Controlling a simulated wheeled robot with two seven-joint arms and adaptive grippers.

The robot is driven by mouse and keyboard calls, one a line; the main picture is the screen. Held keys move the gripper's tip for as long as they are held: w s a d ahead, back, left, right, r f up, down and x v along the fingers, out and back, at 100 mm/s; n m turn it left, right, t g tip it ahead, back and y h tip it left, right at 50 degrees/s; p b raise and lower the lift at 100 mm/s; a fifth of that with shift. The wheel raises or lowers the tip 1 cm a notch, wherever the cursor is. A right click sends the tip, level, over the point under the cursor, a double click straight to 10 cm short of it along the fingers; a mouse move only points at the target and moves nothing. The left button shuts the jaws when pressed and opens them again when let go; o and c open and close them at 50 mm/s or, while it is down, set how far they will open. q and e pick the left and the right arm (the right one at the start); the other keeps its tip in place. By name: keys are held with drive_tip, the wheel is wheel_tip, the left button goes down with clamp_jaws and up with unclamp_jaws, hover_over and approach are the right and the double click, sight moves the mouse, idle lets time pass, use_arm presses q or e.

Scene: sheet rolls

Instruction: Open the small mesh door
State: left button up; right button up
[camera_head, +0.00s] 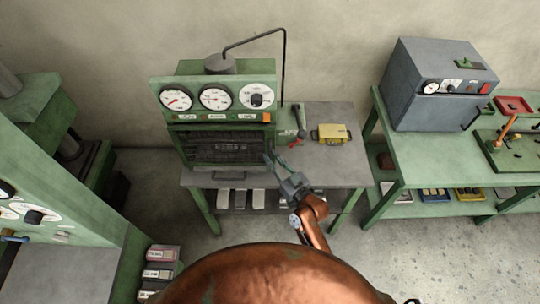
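A dark mesh door (219,147) is on the front of the green machine (211,79), below the row of round gauges. It looks shut, but its edges are hard to make out against the dark interior. A dark bar handle (239,176) runs along the lower front, near the table's edge. My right gripper (270,157) reaches up from the lower right, with its fingertips at the right end of the mesh door. I cannot tell whether they touch it, or how far apart the fingers are. My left gripper is not in view.
The machine stands on a grey-topped green table (345,174). A yellow box (332,133) and a red-handled lever device (299,124) are to its right. A green bench (422,160) with a grey cabinet (437,84) is farther right. Green machinery (60,190) fills the left.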

drive_tip(key=shift+w+a, duration=0.35)
drive_tip(key=shift+w, duration=0.15)
clamp_jaws()
idle(0.3)
